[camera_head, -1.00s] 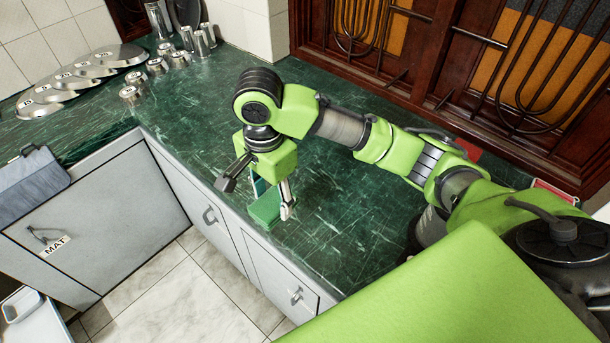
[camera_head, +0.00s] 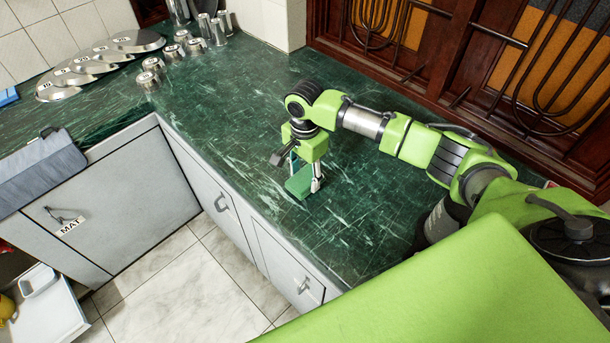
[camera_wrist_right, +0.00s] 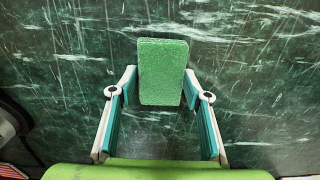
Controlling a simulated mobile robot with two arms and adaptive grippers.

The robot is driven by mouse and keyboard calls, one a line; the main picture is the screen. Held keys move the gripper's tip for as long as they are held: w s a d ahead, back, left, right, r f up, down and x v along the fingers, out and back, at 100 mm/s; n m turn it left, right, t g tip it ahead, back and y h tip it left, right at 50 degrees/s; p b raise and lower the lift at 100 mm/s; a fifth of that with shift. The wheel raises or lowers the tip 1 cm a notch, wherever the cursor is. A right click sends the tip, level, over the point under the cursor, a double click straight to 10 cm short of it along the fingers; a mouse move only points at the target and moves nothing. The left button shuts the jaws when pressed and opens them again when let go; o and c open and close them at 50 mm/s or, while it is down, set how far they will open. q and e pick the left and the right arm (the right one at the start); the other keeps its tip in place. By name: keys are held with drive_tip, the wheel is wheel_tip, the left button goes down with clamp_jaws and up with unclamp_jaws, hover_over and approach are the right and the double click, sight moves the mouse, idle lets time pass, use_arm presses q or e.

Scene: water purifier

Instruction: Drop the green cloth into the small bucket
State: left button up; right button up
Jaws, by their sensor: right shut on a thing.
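The green cloth (camera_head: 299,183) looks like a thick rectangular block, at or just above the dark green counter. In the right wrist view the green cloth (camera_wrist_right: 162,72) sits between the two fingertips. My right gripper (camera_head: 304,178) points down and is shut on the cloth; its fingers also show in the right wrist view (camera_wrist_right: 160,88) on both sides of it. I cannot tell whether the cloth touches the counter. I cannot make out the small bucket in these views. My left gripper is not in view.
The green marble counter (camera_head: 230,125) is mostly clear around my right gripper. Metal cups (camera_head: 152,64) and steel lids (camera_head: 90,66) stand at the back left. A grey mat (camera_head: 42,170) hangs over the left counter's edge. A white tray (camera_head: 45,318) is low at the left.

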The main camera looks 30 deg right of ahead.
drive_tip(key=shift+f, duration=0.45)
drive_tip(key=o, duration=1.1)
drive_tip(key=shift+f, duration=0.1)
drive_tip(key=shift+c, duration=0.2)
